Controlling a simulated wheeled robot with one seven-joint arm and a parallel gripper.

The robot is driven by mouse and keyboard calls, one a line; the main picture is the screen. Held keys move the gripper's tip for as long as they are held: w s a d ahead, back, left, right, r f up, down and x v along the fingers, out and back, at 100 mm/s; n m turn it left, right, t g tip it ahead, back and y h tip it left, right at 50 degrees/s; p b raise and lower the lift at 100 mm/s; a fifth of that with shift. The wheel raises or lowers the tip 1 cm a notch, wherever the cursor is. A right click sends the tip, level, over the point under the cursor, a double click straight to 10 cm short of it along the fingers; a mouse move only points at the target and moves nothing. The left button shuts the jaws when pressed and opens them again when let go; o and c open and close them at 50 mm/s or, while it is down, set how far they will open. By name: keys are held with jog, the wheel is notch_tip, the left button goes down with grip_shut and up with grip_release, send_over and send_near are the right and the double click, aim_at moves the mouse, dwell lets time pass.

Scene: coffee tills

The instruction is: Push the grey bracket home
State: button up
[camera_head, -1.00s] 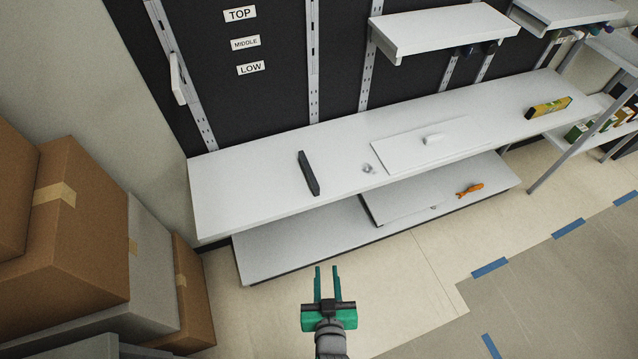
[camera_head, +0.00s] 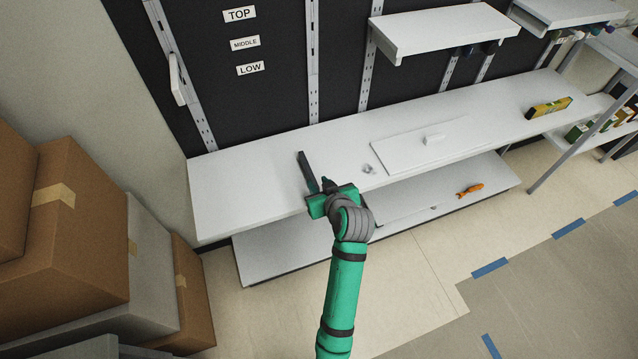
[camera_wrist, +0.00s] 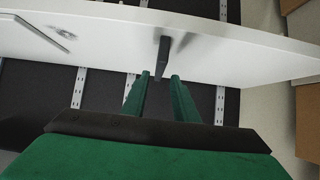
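A pale grey bracket (camera_head: 178,79) sits in the left slotted upright (camera_head: 182,88), left of the TOP, MIDDLE and LOW labels, tilted in the picture. A dark grey bar (camera_head: 303,163) lies on the long white shelf. I cannot tell for sure which one the task calls the grey bracket. My gripper (camera_head: 319,182) is at the shelf's front edge by the bar's near end. In the wrist view my gripper (camera_wrist: 160,78) is open, with the end of the dark bar (camera_wrist: 162,53) between its green fingertips and gaps visible on both sides. Whether it touches is unclear.
A loose white board (camera_head: 400,152) lies on the long shelf (camera_head: 240,190), with small metal pieces (camera_head: 368,169) beside it. A yellow level (camera_head: 549,107) lies farther right. An orange tool (camera_head: 468,191) is on the lower shelf. Boxes (camera_head: 75,220) stand at left.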

aim_at(312, 176)
jog(key=shift+w+a+f, duration=0.1)
jog(key=shift+w+a, duration=0.1)
jog(key=shift+w, duration=0.15)
jog(key=x, duration=0.7)
jog(key=shift+d+f, duration=0.1)
jog(key=shift+d, duration=0.05)
grip_shut()
jog(key=shift+w+r, duration=0.1)
jog(key=shift+r, duration=2.45)
